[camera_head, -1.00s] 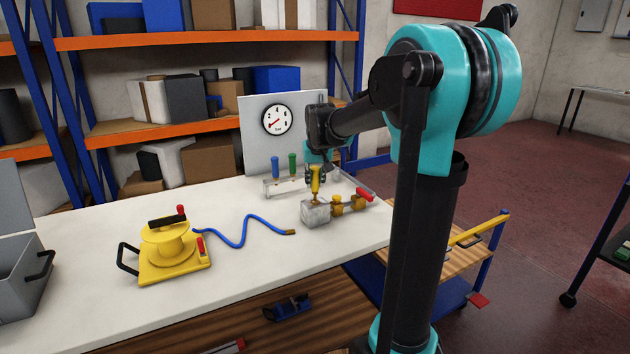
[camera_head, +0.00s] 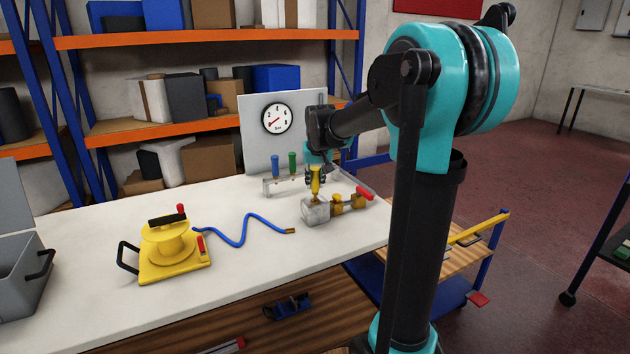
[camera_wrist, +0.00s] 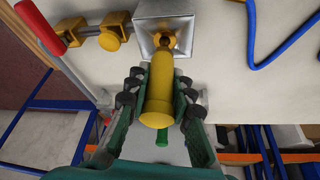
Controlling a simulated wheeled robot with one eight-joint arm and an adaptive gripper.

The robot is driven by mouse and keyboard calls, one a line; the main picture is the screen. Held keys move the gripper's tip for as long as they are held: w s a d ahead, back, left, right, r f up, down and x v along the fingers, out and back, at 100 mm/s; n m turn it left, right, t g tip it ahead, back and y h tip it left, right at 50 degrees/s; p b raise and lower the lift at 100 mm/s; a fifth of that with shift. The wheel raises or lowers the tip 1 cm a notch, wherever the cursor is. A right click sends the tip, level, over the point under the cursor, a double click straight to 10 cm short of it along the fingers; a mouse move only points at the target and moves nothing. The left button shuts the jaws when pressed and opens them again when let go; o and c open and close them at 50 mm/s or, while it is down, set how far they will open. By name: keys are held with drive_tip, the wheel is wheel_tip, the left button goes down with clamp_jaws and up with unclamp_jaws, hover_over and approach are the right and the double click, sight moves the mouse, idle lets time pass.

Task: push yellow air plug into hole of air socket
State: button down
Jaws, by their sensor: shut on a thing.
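The yellow air plug (camera_head: 315,180) is upright between the fingers of my gripper (camera_head: 316,174), directly above the air socket. In the wrist view my gripper (camera_wrist: 160,95) is shut on the plug (camera_wrist: 158,92), with the plug's narrow tip pointing at the hole. The air socket (camera_head: 316,214) is a grey metal block on the table; it also shows in the wrist view (camera_wrist: 182,38). The tip is at the opening; I cannot tell how deep it sits, as the plug partly hides the hole.
A brass valve with a red handle (camera_head: 364,193) joins the block's right side. A rack with blue and green plugs (camera_head: 292,164) stands behind, before the gauge panel (camera_head: 258,117). A blue hose (camera_head: 246,238) and yellow vacuum lifter (camera_head: 168,252) lie left. The front table (camera_head: 300,260) is clear.

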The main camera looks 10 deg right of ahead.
drive_tip(key=shift+f, duration=1.35)
drive_tip(key=c, duration=1.3)
unclamp_jaws()
drive_tip(key=shift+o, duration=0.2)
drive_tip(key=v, duration=1.2)
drive_tip(key=shift+s+f, duration=0.1)
drive_tip(key=s+d+f, duration=0.2)
drive_tip(key=s+f, duration=1)
drive_tip(key=s, duration=0.1)
drive_tip(key=s+d+f, duration=0.2)
drive_tip(key=s+f, duration=1.1)
drive_tip(key=shift+f, duration=0.25)
